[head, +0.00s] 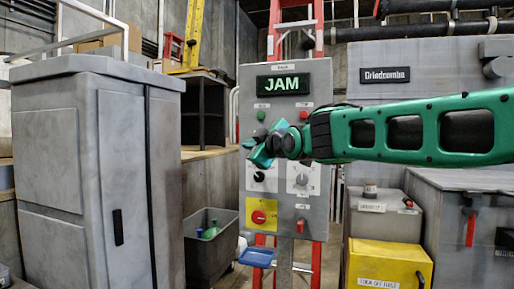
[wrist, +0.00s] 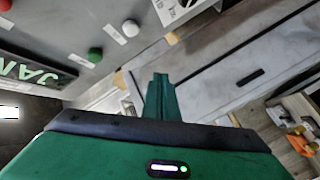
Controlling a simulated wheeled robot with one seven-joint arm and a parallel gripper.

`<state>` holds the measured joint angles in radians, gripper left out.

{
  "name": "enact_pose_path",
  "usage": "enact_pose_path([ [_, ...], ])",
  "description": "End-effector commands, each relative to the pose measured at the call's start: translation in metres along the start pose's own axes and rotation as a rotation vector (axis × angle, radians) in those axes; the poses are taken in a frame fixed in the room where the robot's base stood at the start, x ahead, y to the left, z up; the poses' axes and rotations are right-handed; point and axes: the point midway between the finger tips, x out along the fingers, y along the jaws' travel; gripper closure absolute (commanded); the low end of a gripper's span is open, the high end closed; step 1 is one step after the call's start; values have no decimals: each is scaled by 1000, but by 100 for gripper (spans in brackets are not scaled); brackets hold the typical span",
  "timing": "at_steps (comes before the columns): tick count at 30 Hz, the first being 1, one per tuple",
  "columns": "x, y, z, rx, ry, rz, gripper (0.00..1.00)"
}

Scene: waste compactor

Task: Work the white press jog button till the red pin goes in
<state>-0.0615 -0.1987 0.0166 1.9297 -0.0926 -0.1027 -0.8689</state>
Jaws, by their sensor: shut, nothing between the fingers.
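The grey control panel (head: 285,85) stands upright in the middle of the head view. Its display (head: 284,83) reads JAM in green.
A red mushroom button (head: 258,217) sits on a yellow plate, near a black knob (head: 259,177) and a dial (head: 301,180). A grey cabinet (head: 60,150) stands left, a bin (head: 211,250) below.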

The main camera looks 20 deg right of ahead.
Motion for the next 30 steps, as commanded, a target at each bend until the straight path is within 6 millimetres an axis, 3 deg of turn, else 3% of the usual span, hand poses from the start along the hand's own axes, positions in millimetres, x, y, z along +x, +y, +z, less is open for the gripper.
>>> enact_pose_path([
  [21, 51, 36, 37, 1, -2, -1, 100],
  [30, 61, 44, 45, 1, -1, -1, 100],
])
